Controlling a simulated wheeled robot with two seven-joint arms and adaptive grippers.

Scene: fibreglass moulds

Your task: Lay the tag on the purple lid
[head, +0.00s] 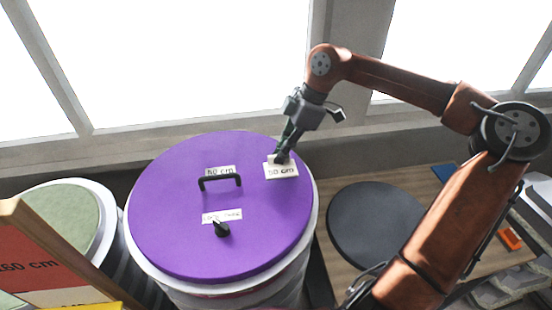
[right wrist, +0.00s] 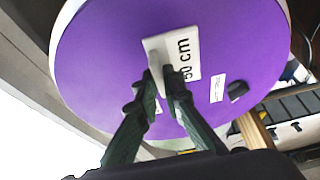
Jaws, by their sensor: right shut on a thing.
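The purple lid (head: 165,225) lies flat on a round white-walled drum and also fills much of the right wrist view (right wrist: 100,65). My right gripper (head: 280,159) is over the lid's far right part, pointing down. It is shut on a white tag (head: 284,172) printed in cm; the tag also shows between and beyond the fingertips in the right wrist view (right wrist: 187,52). The tag looks roughly flat, at or just above the lid; I cannot tell whether it touches. My left gripper is not in view.
The lid carries a black handle (head: 220,180), a label (head: 219,170) behind it, a second label (head: 222,215) and a black knob (head: 222,230). A green-topped drum (head: 62,215) stands left, with an orange sign (head: 50,262) before it. A dark disc (head: 375,225) lies right.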

